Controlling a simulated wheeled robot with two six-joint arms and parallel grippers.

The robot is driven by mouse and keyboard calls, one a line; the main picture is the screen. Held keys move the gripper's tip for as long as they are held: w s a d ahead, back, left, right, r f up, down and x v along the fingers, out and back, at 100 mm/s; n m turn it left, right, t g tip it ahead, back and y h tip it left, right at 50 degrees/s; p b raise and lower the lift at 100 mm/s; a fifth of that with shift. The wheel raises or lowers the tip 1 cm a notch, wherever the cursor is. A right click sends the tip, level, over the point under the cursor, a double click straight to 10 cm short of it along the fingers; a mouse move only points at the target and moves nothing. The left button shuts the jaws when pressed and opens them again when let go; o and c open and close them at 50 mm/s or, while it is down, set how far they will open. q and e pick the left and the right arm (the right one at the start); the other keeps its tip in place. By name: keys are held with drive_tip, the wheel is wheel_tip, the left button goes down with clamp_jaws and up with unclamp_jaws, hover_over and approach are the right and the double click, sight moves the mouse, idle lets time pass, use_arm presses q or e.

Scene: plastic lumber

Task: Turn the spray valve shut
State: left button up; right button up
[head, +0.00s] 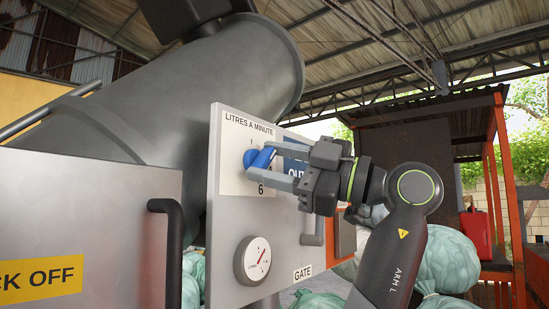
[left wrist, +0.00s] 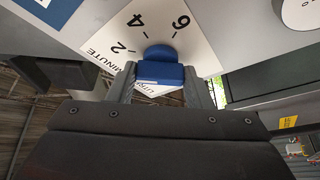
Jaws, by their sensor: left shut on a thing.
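The spray valve is a blue knob (head: 252,159) on a white dial plate (head: 233,182) headed "LITRES A MINUTE", fixed to an upright grey panel. My left gripper (head: 267,163), on the arm marked "ARM L", reaches it from the right and is shut on the knob's grip. In the left wrist view the blue knob (left wrist: 160,70) sits between the two fingers, with the dial numbers 2, 4 and 6 showing upside down around it. The fingers cover part of the plate, and I cannot tell exactly which mark the knob points to. My right gripper is not in view.
Below the dial is a round gauge (head: 257,261) with a red needle. A blue sign (head: 293,158) is partly behind my gripper. A dark handle (head: 171,240) stands out on the left cabinet. A large grey drum (head: 190,100) rises behind the panel.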

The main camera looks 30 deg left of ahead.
use_arm(q)
drive_tip(key=n, duration=0.1)
drive_tip(key=n+g+h+p, duration=0.1)
drive_tip(key=n, duration=0.1)
drive_tip(key=n+h+p, duration=0.1)
drive_tip(key=n, duration=0.1)
drive_tip(key=shift+w+r, duration=0.1)
drive_tip(key=shift+r, duration=0.25)
drive_tip(key=shift+n+h+p, duration=0.6)
drive_tip(key=shift+n+p, duration=0.5)
drive_tip(key=shift+n, duration=0.7)
drive_tip(key=o, duration=1)
drive_tip(key=shift+f, duration=0.15)
drive_tip(key=shift+a, duration=0.1)
